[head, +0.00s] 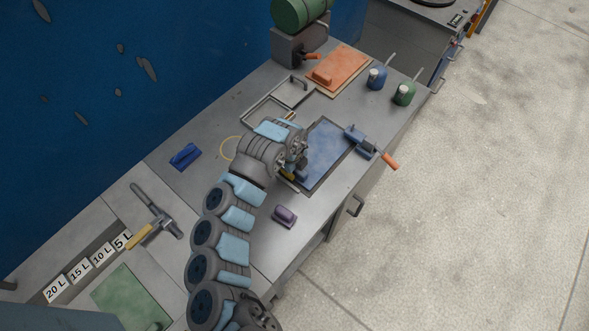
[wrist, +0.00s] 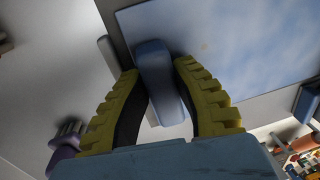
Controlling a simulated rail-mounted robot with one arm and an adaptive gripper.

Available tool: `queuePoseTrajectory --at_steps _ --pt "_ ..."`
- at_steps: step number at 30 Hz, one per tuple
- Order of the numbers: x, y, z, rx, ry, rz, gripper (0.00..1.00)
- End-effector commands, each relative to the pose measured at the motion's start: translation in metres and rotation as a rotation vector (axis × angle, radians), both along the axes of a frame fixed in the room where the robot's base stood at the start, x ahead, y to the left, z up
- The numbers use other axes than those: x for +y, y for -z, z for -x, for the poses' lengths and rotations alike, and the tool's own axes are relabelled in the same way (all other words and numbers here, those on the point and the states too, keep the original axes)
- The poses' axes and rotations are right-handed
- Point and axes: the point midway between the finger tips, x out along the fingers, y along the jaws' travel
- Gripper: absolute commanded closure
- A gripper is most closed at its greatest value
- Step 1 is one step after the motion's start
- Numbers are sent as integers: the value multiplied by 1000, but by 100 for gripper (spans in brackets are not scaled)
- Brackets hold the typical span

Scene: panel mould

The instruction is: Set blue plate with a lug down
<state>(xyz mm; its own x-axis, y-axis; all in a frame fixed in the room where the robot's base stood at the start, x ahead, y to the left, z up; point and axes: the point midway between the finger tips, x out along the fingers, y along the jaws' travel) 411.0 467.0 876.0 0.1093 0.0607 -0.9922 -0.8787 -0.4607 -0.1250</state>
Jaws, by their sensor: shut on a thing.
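The blue plate (head: 330,148) lies flat-looking within a dark rim on the bench in the head view, right of my gripper (head: 292,174). In the wrist view the plate (wrist: 235,45) fills the upper right, and its blue lug (wrist: 155,70) stands between the yellow fingers of my gripper (wrist: 160,85). My gripper is shut on the lug. My arm hides the plate's left part in the head view. I cannot tell whether the plate rests on the surface or hovers just above it.
A clamp (head: 360,140) with an orange handle stands at the plate's right edge. An orange plate (head: 345,66), an empty metal frame (head: 262,108) and two oil cans (head: 377,78) are behind. A purple block (head: 285,215) sits in front. Bench between the block and the plate is clear.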

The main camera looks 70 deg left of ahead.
Motion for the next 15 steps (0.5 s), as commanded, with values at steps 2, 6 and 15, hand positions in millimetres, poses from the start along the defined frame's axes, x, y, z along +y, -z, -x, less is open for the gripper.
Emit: queuePoseTrajectory --at_steps 2,6,15 --pt "1 1 0 0 -1 -1 100" --pt "1 1 0 -1 -1 -2 100" --pt "0 2 0 0 -1 -1 54"
